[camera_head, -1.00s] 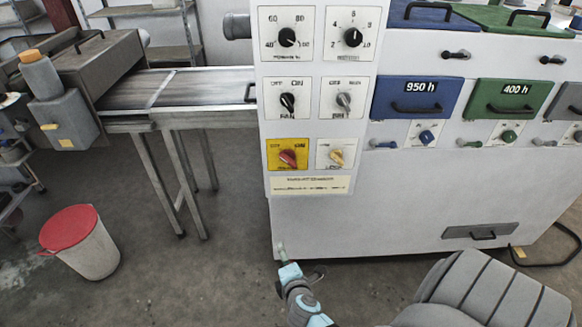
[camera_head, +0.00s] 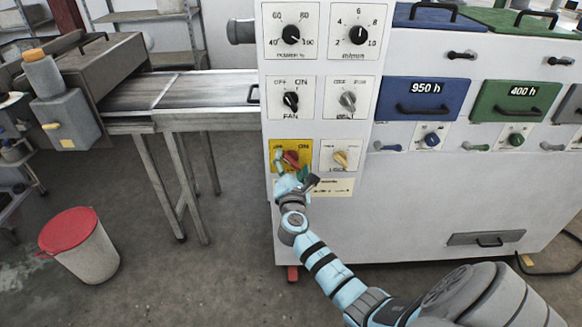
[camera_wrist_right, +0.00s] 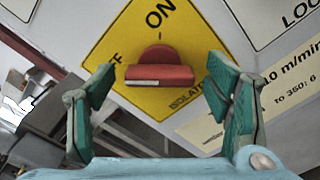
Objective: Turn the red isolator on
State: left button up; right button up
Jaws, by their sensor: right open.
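The red isolator knob (camera_head: 291,158) sits on a yellow plate (camera_head: 276,163) marked OFF and ON, low left on the white control panel. In the right wrist view the red knob (camera_wrist_right: 160,70) shows its grip bar lying level across the picture, its left end on the OFF side. ON is printed above it on the yellow plate (camera_wrist_right: 190,45). My right gripper (camera_head: 291,168) is in front of the plate. Its green-padded fingers (camera_wrist_right: 160,88) are open on either side of the knob, with gaps to both. My left gripper is out of view.
A black fan switch (camera_head: 291,101) sits above the isolator, and a yellow-handled lock switch (camera_head: 340,158) is close on its right. A paper label (camera_head: 335,188) is below. A conveyor table (camera_head: 180,90) and a red-lidded bin (camera_head: 70,230) stand to the left.

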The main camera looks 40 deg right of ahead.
jog(key=c, duration=1.1)
jog(key=shift+c, duration=0.2)
jog(key=shift+f+m+b, duration=0.1)
jog(key=shift+m+b, duration=0.2)
jog(key=shift+m, duration=0.1)
jog(key=m+b, duration=0.2)
jog(key=m, duration=0.2)
jog(key=shift+f+m+b, duration=0.15)
jog(key=shift+m+b, duration=0.15)
jog(key=shift+b, duration=0.05)
jog(key=m+b, duration=0.2)
jog(key=m, duration=0.2)
jog(key=shift+m+b, duration=0.3)
jog(key=m+b, duration=0.3)
jog(key=m, duration=0.2)
jog(key=m+b, duration=0.2)
jog(key=m, duration=0.3)
